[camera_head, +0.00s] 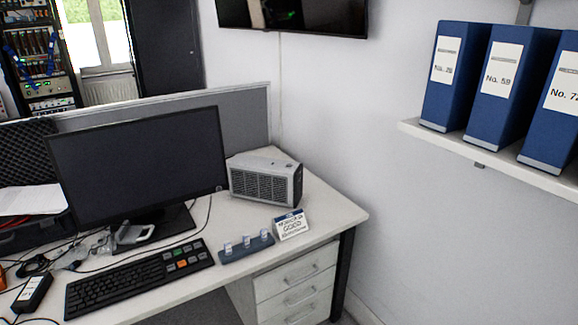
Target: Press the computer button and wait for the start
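A black monitor (140,165) stands on the desk at the left, and its screen is dark. A small bright mark shows at its lower right corner. A grey box-shaped unit with a grille front (264,184), which looks like the computer, stands to the right of the monitor against the wall side. I cannot make out a button on it at this size. A black keyboard (138,277) with a few orange and green keys lies in front of the monitor. Neither of my grippers is in view.
The white desk (328,212) has free room at its right end. A blue holder with small pieces (246,246) and a white sign (292,225) stand near the front edge. Cables and metal parts (75,257) clutter the left. Blue binders (455,75) fill a wall shelf (420,135).

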